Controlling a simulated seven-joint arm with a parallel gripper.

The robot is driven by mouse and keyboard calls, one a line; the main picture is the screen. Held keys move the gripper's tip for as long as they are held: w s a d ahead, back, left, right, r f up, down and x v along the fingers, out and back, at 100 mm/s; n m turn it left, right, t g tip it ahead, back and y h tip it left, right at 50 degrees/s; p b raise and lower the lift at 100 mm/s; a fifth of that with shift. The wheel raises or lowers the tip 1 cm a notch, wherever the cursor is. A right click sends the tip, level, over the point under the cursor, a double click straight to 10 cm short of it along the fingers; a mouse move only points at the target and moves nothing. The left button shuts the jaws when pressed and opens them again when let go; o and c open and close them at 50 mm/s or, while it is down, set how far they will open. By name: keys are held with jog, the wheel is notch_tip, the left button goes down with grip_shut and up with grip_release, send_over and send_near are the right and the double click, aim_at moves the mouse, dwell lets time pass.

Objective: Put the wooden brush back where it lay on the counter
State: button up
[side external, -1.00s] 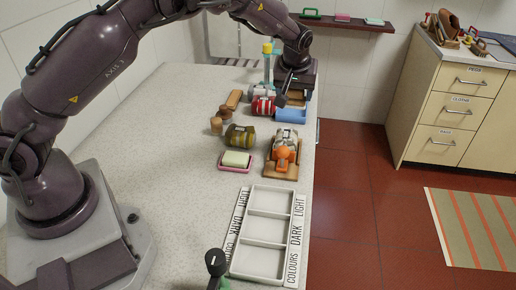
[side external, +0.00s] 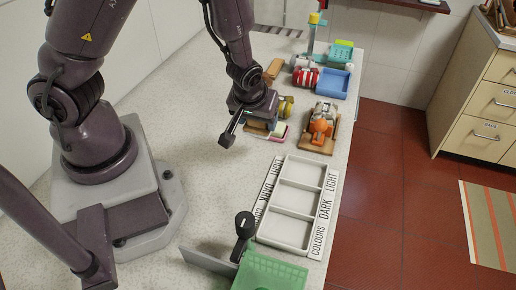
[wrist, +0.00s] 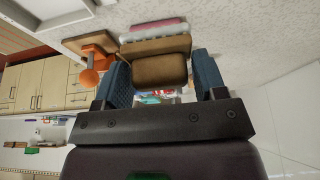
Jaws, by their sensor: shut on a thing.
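The wooden brush (wrist: 160,69) is a brown block between the two blue finger pads in the wrist view. My gripper (wrist: 163,80) is shut on it. The gap between brush and counter cannot be told.
An orange item (side external: 322,127) sits on a wooden board. The counter left of the sorting tray is clear.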

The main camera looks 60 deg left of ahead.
aim_at(256, 136)
jog(key=shift+w+f, duration=0.1)
jog(key=shift+f, duration=3.4)
jog(key=shift+f, duration=0.15)
jog(key=o, duration=1)
jog(key=shift+o, duration=0.2)
